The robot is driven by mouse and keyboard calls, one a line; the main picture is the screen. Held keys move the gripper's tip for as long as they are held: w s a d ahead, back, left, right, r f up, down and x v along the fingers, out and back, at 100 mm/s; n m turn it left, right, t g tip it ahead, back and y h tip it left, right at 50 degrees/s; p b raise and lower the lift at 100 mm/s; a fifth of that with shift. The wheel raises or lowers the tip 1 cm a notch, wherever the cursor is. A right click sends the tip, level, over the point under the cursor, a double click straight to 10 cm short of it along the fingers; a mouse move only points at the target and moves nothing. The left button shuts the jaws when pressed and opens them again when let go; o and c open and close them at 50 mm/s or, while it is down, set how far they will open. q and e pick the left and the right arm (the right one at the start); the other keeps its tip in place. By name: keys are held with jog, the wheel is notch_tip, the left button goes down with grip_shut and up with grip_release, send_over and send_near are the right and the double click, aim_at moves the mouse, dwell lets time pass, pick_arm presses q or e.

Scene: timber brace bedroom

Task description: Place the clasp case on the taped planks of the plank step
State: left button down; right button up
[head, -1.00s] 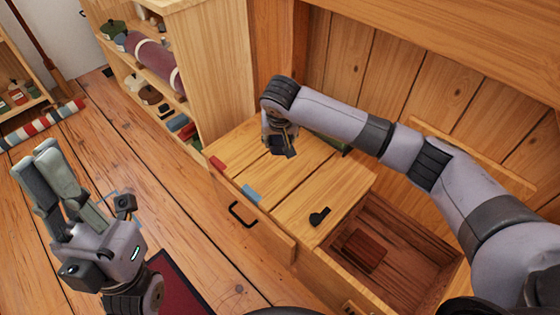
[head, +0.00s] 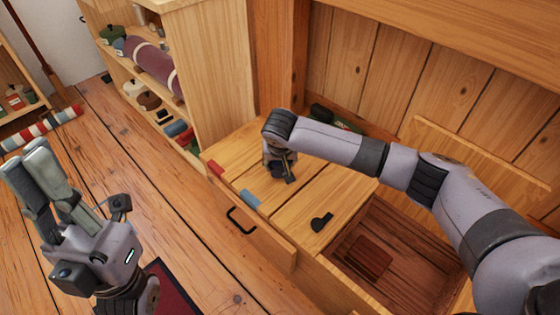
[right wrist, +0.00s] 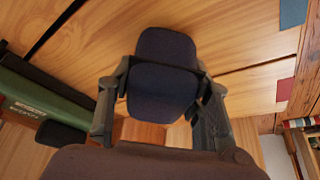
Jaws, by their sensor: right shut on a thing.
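My right gripper (head: 282,168) hangs low over the plank step (head: 335,190), above its taped planks at the left end. In the right wrist view it is shut on a dark navy, two-part object (right wrist: 164,78), which I take to be the clasp case. The case is mostly hidden in the head view. Red tape (head: 216,169) and blue tape (head: 250,198) mark the front edges of two planks. I cannot tell whether the case touches the planks. My left gripper (head: 28,160) is raised at the far left, its fingers close together, with nothing visible between them.
A small black object (head: 321,222) lies on the untaped plank. To its right is an open compartment with a brown block (head: 369,255). A dark green item (head: 335,118) lies at the back of the step. A shelf (head: 225,80) stands behind left.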

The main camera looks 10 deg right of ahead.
jog(key=o, duration=1.3)
jog(key=shift+f, duration=0.1)
jog(key=shift+o, duration=0.2)
